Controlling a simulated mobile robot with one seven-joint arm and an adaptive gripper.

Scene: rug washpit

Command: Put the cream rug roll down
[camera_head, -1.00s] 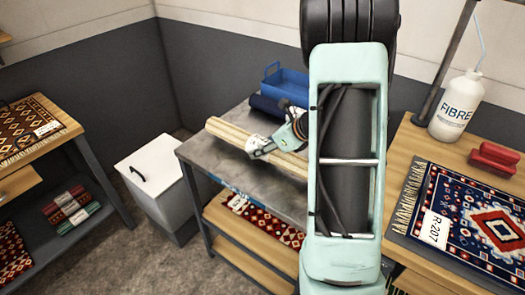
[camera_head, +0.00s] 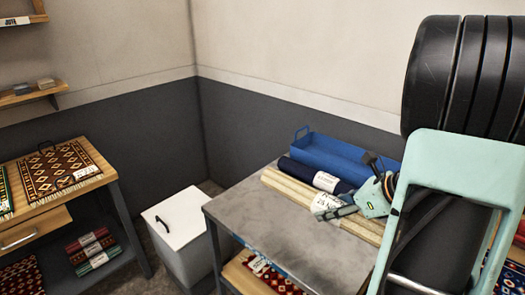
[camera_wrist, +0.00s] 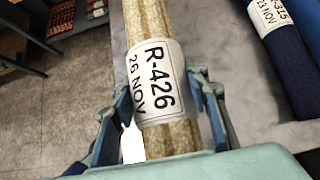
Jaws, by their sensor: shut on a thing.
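The cream rug roll (camera_head: 288,188) is over the grey metal table top (camera_head: 275,235), just in front of a navy roll (camera_head: 302,171). I cannot tell whether its underside touches the table. My gripper (camera_head: 345,212) is shut around it near its white label. In the wrist view the cream roll (camera_wrist: 150,25) runs between the two fingers of my gripper (camera_wrist: 162,110), and its label reads R-426, 26 NOV. The roll's right end is hidden behind my arm in the head view.
A blue tray (camera_head: 340,158) stands behind the navy roll, against the wall side. The front left of the table top is bare. A white lidded bin (camera_head: 180,225) stands left of the table. A bench with a patterned rug (camera_head: 60,172) is farther left.

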